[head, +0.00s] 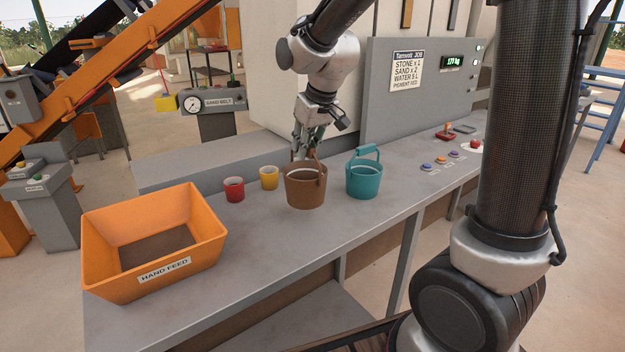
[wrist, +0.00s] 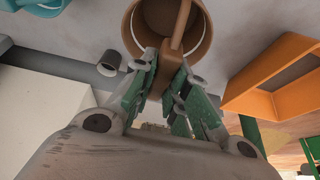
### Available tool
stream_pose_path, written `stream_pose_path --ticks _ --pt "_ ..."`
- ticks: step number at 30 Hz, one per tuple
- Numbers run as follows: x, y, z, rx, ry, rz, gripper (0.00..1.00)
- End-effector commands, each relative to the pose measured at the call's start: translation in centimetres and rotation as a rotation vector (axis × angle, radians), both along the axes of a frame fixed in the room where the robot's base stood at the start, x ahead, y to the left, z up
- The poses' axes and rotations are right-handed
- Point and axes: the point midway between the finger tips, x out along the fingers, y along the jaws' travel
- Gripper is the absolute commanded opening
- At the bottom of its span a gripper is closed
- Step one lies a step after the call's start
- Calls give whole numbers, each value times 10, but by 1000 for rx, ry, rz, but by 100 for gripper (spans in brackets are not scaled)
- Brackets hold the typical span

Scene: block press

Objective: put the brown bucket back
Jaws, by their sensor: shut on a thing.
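The brown bucket (head: 306,188) is on or just above the grey bench, between the yellow cup and the teal bucket; I cannot tell if its base touches. It looks upright. My gripper (head: 303,150) is above it, shut on its handle. In the wrist view the fingers (wrist: 166,85) close on the brown handle, and the bucket (wrist: 148,40) shows beyond them, cut off by the top edge. The inside of the bucket is mostly hidden in the head view.
The teal bucket (head: 364,178) stands close on the right. A yellow cup (head: 269,178) and a red cup (head: 234,189) stand left. The orange hand feed tray (head: 205,232) is at the bench's left end. Buttons (head: 441,161) are at right. The bench (head: 270,250) is clear in front.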

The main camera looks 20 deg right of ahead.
Motion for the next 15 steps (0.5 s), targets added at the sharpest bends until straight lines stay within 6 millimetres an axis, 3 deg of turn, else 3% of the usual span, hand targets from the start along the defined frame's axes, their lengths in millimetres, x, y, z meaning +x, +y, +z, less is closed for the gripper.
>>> stream_pose_path --ticks 10,15 --pt "0 0 -46 -1 1 1 0" --pt "0 0 -54 0 -2 1 0"
